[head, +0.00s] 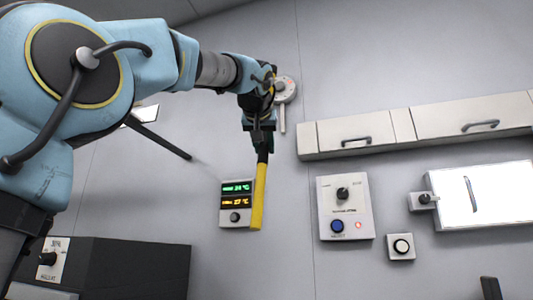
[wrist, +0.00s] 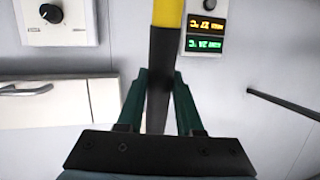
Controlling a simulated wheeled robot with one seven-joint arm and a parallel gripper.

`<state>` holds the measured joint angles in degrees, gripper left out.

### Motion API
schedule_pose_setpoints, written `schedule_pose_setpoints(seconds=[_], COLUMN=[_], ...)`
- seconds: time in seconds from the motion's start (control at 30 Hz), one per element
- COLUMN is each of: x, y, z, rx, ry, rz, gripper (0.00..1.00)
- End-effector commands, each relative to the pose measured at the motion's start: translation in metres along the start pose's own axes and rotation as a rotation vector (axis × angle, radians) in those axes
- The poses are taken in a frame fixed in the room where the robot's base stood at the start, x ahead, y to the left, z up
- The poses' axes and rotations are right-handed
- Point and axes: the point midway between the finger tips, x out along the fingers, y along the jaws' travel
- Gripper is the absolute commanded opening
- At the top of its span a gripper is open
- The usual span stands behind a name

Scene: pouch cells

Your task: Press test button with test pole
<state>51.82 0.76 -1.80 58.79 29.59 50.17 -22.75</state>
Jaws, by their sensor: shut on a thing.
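My gripper (head: 262,143) is shut on the black handle of the test pole (head: 259,196), whose yellow part points downward. The pole's lower end is in front of or beside the display panel's right edge; contact is not clear. In the wrist view, the green fingers of my gripper (wrist: 160,88) flank the black handle, and the yellow part of the pole (wrist: 167,12) runs out of the top. I cannot read which button is the test one.
A control panel (head: 345,208) with a knob, blue button and red light is between the pole and the small box. The display panel (head: 236,189) shows green and orange digits. Cabinets (head: 430,124) and a lit white board (head: 485,194) are right.

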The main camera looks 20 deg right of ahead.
Motion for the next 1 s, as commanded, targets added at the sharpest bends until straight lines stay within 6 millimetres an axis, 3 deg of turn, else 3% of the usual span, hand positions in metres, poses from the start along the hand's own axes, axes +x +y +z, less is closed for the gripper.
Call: schedule_pose_setpoints(seconds=[0.53, 1.0], x=[-0.039, -0.037], y=[-0.008, -0.008], z=[0.011, 0.013], rx=[-0.001, 0.001], ry=[0.002, 0.000], rz=[0.000, 0.002], gripper=[0.00, 0.00])
